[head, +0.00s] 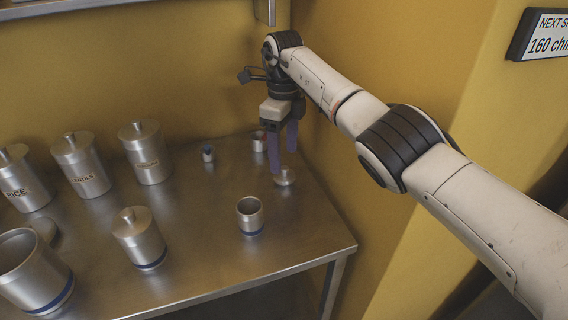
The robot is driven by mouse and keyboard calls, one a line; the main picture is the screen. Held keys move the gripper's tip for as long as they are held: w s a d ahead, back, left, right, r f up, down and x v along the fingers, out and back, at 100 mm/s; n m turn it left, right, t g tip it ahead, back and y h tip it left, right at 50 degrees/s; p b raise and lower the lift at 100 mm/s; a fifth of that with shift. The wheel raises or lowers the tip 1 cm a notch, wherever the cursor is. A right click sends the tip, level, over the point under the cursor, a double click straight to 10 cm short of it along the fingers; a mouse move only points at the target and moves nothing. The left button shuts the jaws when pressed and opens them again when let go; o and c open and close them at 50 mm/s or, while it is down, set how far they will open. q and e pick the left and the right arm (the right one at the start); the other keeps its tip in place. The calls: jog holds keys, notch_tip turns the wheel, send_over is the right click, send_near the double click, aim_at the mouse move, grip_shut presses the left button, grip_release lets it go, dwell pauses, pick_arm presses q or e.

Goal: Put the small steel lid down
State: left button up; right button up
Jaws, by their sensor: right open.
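The small steel lid (285,178) lies on the steel table near its right side, and its knob seems to point up. My right gripper (283,162) is open, with its two purple fingers pointing down just above and behind the lid. The fingertips look close to the lid, but I cannot tell whether they touch it. A small open canister (250,217) with a blue band stands in front and to the left of the lid. My left gripper is not in view.
Lidded canisters (81,165) line the back left of the steel table (195,262). Another lidded one (138,238) stands nearer the front, beside a large open canister (32,272). A larger lid (43,229) lies behind that. Two small items (207,153) stand at the back. Yellow walls bound the table.

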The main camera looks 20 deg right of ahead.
aim_at(284, 167)
notch_tip(284, 167, up, 7)
dwell(0.6)
